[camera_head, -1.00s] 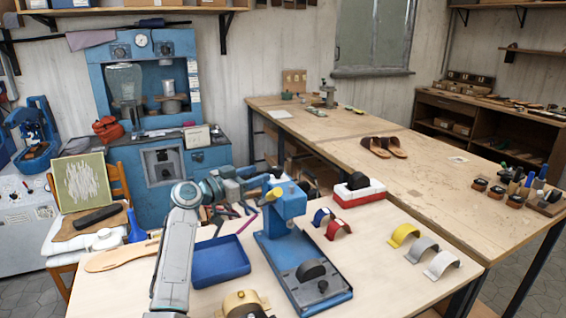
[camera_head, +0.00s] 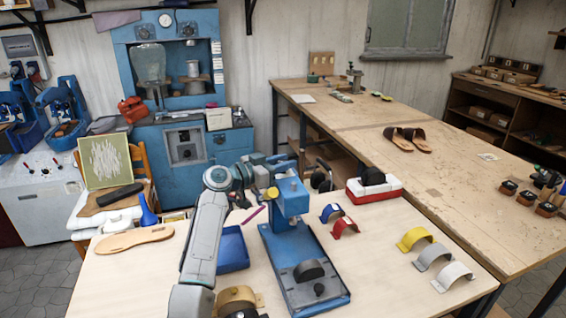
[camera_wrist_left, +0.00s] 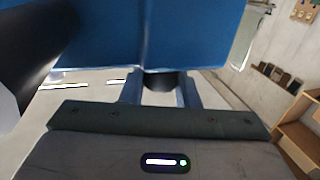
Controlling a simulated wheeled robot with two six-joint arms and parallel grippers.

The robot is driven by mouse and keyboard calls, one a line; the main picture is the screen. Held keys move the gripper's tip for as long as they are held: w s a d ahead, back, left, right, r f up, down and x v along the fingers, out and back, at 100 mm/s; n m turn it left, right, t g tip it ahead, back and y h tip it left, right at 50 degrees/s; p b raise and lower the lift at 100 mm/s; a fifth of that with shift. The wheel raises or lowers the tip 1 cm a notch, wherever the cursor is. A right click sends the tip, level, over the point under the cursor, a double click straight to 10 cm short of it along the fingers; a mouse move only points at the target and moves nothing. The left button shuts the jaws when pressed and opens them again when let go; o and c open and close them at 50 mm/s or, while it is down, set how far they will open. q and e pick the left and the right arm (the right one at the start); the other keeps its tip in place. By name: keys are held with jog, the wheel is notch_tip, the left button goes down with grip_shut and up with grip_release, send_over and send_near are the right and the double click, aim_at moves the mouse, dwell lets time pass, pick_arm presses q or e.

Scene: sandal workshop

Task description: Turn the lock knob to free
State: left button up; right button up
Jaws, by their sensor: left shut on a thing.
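The blue press (camera_head: 291,198) stands on the near workbench, with a yellow knob (camera_head: 272,193) on its left side and a dark block on its base. My left gripper (camera_head: 268,169) is behind the upper part of the press, its fingertips largely hidden in the head view. In the left wrist view, the two fingers of my left gripper (camera_wrist_left: 159,93) close around a short dark knob (camera_wrist_left: 158,81) below a blue body (camera_wrist_left: 165,35). Whether this is the lock knob, and how far it is turned, I cannot tell. My right gripper is not in view.
A blue tray (camera_head: 232,250) lies left of the press, close to my left arm. A brass-coloured part (camera_head: 237,297) is at the front. Red and blue arched pieces (camera_head: 344,227) and a red-white box (camera_head: 374,189) stand to the right.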

pick_arm(q)
jog(key=c, duration=0.3)
jog(key=shift+n+t+y, duration=0.3)
jog(key=shift+t, duration=0.1)
jog(key=shift+d+n+t+y+b, duration=0.1)
jog(key=shift+n+t+y+b, duration=0.2)
jog(key=shift+t, duration=0.1)
jog(key=shift+r+n+t+y, duration=0.1)
jog(key=shift+n+t+y, duration=0.7)
jog(key=shift+t+y, duration=0.1)
jog(key=shift+n+t+y+p, duration=0.55)
jog(key=shift+n+t+y, duration=0.25)
jog(key=shift+y, duration=0.2)
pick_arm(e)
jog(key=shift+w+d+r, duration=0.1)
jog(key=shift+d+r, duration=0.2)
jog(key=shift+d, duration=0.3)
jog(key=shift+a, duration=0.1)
pick_arm(q)
jog(key=o, duration=0.9)
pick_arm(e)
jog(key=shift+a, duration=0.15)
pick_arm(q)
jog(key=shift+o, duration=0.2)
